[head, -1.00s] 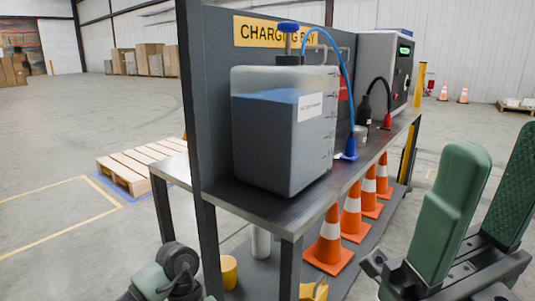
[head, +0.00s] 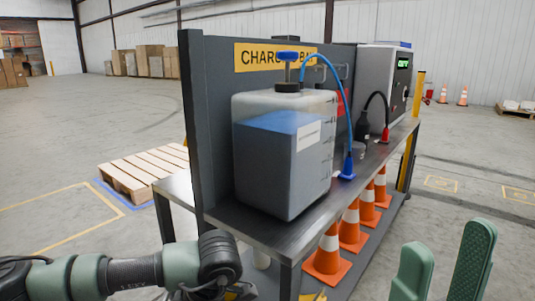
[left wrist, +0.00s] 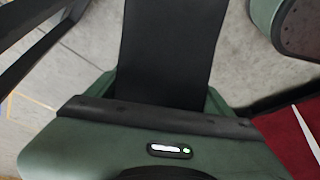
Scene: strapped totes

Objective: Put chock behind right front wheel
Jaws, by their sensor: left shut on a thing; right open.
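My left arm comes in at the bottom left of the head view, but its fingers are hidden there. In the left wrist view my left gripper (left wrist: 160,105) is shut on a broad, flat black thing (left wrist: 168,50) that runs up out of the picture. I cannot tell from its visible face whether it is the chock. My right gripper (head: 447,240) is open and empty at the bottom right of the head view, in front of the bench. No vehicle wheel can be made out.
A charging bench (head: 285,235) carries a tank of blue liquid (head: 280,160) and a grey charger (head: 385,85). Several orange cones (head: 327,255) stand on its lower shelf. A pallet (head: 140,175) lies behind it. Red material (left wrist: 290,145) is beside the left gripper.

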